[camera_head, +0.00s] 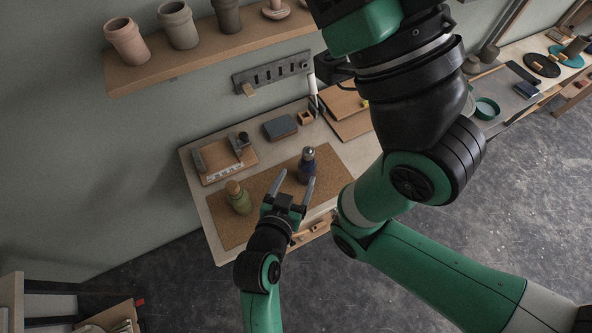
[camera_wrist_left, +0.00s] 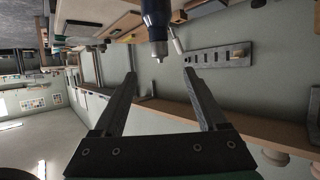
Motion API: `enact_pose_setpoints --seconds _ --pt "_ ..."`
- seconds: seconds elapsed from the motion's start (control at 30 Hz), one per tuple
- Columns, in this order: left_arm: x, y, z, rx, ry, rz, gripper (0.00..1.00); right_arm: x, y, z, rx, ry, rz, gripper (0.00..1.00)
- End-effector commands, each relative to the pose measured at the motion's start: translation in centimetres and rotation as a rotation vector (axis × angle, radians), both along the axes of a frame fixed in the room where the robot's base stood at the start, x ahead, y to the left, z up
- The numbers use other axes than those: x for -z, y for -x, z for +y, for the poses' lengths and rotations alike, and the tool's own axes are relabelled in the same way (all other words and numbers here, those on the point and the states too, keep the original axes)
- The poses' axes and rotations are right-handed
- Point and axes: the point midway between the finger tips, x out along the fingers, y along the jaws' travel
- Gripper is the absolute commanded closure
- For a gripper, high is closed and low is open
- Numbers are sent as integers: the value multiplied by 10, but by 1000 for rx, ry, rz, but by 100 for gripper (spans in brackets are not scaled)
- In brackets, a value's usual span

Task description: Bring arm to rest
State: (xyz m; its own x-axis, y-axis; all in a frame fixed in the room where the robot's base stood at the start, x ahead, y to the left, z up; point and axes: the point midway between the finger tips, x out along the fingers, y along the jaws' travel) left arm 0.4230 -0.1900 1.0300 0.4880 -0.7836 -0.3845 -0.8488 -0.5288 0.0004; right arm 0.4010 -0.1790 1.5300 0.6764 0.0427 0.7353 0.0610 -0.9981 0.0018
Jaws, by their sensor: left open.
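My left gripper (camera_head: 294,179) is open and empty over the front of the workbench. Its two fingers also show in the wrist view (camera_wrist_left: 159,73), spread wide with nothing between them. A dark blue bottle with a grey top (camera_head: 307,167) stands on the cork mat close to the right fingertip. In the wrist view the blue bottle (camera_wrist_left: 155,18) appears beyond the fingertips, at the top edge. An olive-green bottle with a tan stopper (camera_head: 238,198) stands on the mat, left of the gripper. My right arm crosses the right half of the head view; its gripper is out of frame.
The cork mat (camera_head: 235,231) lies on the workbench. Behind it are a wooden board (camera_head: 216,176) with small tools and a dark grey block (camera_head: 280,127). A slotted rail (camera_head: 270,75) and a shelf (camera_head: 170,74) with several pots are on the wall.

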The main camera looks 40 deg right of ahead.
Motion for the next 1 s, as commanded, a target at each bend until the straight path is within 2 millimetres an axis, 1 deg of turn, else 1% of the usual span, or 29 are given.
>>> enact_pose_setpoints --seconds 0.03,0.07,0.77,0.87,0.9,0.97,1.0 --pt "-4 1 1 1 1 0 25 -4 0 0 0 0 0 14" --pt "-4 1 2 1 1 -1 25 -5 0 0 0 0 0 14" --pt "-3 1 3 0 0 -1 25 -4 0 0 0 0 1 14" --pt "-7 -11 14 -28 4 -6 25 -4 0 0 0 0 1 14" --pt "-13 -22 22 -51 10 -16 25 -4 0 0 0 0 1 14" --pt "-32 -44 40 -97 28 -46 25 -4 0 0 0 0 1 14" --pt "-52 -60 53 -130 46 -81 25 -4 0 0 0 0 1 14"
